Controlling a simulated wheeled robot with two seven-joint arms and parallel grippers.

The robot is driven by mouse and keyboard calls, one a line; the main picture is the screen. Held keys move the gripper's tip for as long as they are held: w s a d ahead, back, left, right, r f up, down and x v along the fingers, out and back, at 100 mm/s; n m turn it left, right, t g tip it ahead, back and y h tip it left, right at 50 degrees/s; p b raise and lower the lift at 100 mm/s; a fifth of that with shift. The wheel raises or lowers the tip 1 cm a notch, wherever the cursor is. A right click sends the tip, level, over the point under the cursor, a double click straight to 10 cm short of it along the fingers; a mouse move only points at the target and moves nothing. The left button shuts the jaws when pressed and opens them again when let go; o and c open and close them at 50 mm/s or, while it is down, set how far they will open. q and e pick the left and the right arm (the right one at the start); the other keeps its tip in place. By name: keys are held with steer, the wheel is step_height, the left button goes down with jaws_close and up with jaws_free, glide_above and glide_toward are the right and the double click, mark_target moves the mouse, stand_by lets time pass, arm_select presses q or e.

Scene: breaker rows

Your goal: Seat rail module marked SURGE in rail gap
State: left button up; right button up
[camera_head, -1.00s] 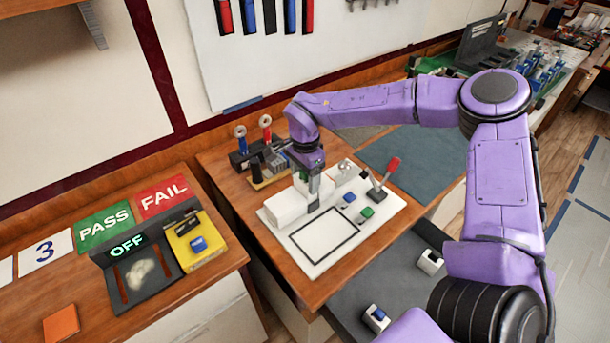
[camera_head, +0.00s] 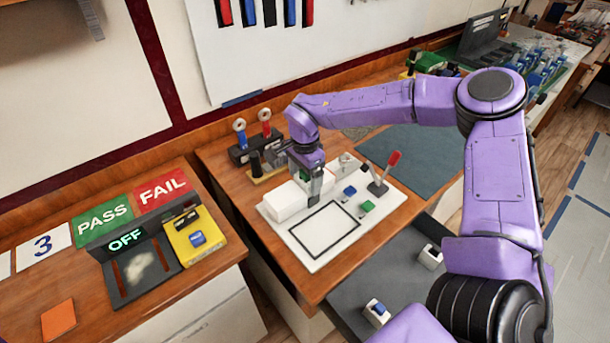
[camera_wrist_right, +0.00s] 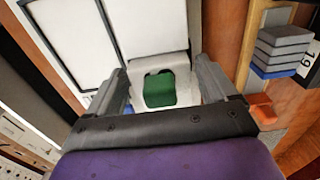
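My right gripper (camera_head: 316,196) points down over the white board (camera_head: 312,262), beside the long white block (camera_head: 288,201). In the right wrist view its two fingers (camera_wrist_right: 165,88) stand apart, with a white piece bearing a dark green patch (camera_wrist_right: 172,90) between them. I cannot tell whether the fingers touch this piece or whether it lies below them. No SURGE marking is legible, and I cannot make out the rail gap behind the gripper. My left gripper is not in view.
A red-handled lever (camera_head: 384,172), a green button (camera_head: 367,206) and a blue button (camera_head: 349,191) are on the board's right side. A black-outlined rectangle (camera_head: 325,231) is empty. Small white-and-blue pieces (camera_head: 376,313) sit on the dark lower surface (camera_head: 395,284).

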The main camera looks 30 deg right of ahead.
steer(key=shift+o, duration=0.4)
steer(key=shift+r, duration=0.1)
step_height(320, 180, up, 10)
steer(key=shift+r+b, duration=0.2)
steer(key=shift+b, duration=0.8)
